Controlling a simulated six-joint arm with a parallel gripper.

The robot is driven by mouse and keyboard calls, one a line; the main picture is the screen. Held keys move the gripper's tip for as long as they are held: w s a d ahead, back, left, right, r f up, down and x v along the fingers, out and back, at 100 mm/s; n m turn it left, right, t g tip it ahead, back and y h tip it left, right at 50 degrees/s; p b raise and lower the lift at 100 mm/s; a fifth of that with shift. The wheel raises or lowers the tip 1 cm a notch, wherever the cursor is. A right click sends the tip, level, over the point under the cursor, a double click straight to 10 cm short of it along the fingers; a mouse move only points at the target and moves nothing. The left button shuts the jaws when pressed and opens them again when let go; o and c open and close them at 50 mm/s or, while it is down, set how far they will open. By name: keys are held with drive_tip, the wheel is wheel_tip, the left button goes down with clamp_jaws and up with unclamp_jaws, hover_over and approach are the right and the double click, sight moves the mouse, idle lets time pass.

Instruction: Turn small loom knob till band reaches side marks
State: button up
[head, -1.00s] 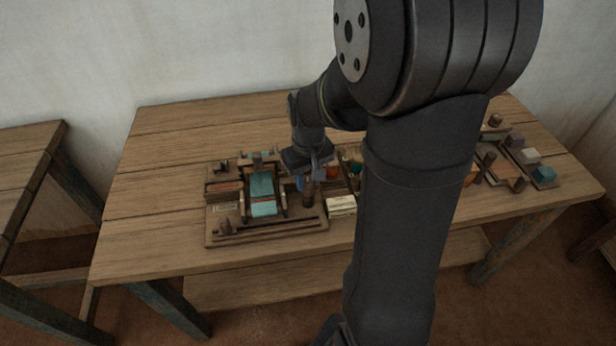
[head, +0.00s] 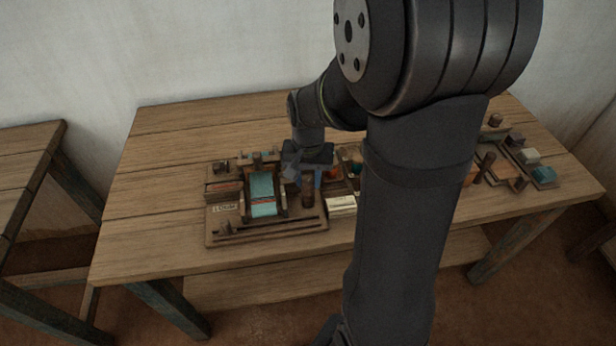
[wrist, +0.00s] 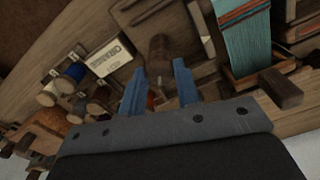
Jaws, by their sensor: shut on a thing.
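The small loom (head: 240,228) stands on the left part of the table, with teal cloth (head: 262,184) over its middle. A red striped band (head: 263,200) crosses the cloth near its front end; it also shows in the wrist view (wrist: 240,14). The side marks are too small to make out. A dark brown round knob (head: 308,194) stands just right of the cloth. My gripper (wrist: 160,68) is over it from behind, its blue fingers on either side of the knob (wrist: 160,48) and shut on it. The contact itself is partly hidden.
A cream labelled box (head: 341,205) stands right of the knob. Thread spools (wrist: 75,73) lie beyond it. A tray with coloured blocks (head: 543,174) is at the far right. The table's left end is clear. My arm hides the middle right.

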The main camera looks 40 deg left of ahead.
sight(308, 182)
drive_tip(key=shift+m, duration=0.6)
drive_tip(key=o, duration=1)
drive_tip(key=shift+c, duration=0.2)
wheel_tip(308, 182, up, 18)
drive_tip(key=shift+f, duration=0.25)
wheel_tip(308, 182, down, 18)
drive_tip(key=shift+r, duration=0.25)
idle(0.5)
